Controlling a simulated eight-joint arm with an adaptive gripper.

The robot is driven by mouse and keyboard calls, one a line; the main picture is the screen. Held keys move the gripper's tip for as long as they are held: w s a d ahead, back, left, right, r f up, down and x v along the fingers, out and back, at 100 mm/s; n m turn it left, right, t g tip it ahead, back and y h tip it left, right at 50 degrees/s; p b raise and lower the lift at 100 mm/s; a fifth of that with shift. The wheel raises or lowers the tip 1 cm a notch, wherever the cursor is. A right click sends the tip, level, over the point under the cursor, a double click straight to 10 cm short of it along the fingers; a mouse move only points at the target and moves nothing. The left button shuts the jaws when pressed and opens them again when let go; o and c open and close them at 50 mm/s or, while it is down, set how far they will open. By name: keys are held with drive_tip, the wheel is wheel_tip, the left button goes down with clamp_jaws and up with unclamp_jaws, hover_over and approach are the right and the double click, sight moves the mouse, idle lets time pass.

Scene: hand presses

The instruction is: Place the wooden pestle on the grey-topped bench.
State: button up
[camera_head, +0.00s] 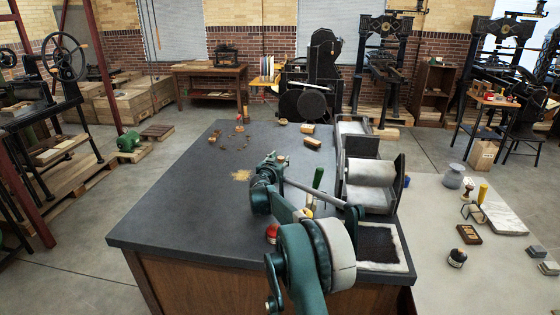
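A large bench with a dark grey top (180,205) and wooden sides fills the middle. A second, paler grey tabletop (420,215) lies at the right. A small brown upright piece (467,189) on the paler top may be the wooden pestle, but it is too small to be sure. It stands by a grey rounded piece (453,176). My teal arm rises from the bottom and folds low over the front right of the dark bench. My gripper's fingers cannot be made out, and nothing held is visible.
A press with a pale roller (371,171) and a dark tray (379,243) occupies the dark bench's right edge. A green handle (318,179) and a red-lidded tin (272,234) are near my arm. The dark bench's left side is mostly clear. A pale slab (504,218) lies at right.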

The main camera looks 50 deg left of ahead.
drive_tip(key=shift+r, duration=0.1)
drive_tip(key=shift+r, duration=0.1)
drive_tip(key=shift+p+v, duration=0.8)
drive_tip(key=shift+v, duration=5.2)
drive_tip(key=shift+o, duration=0.5)
drive_tip(key=shift+m+h, duration=0.5)
drive_tip(key=shift+h, duration=0.1)
drive_tip(key=shift+w+a, duration=1.55)
drive_tip(key=shift+a, duration=0.05)
drive_tip(key=shift+b, duration=0.3)
drive_tip(key=shift+x, duration=1.3)
drive_tip(key=shift+w, duration=0.1)
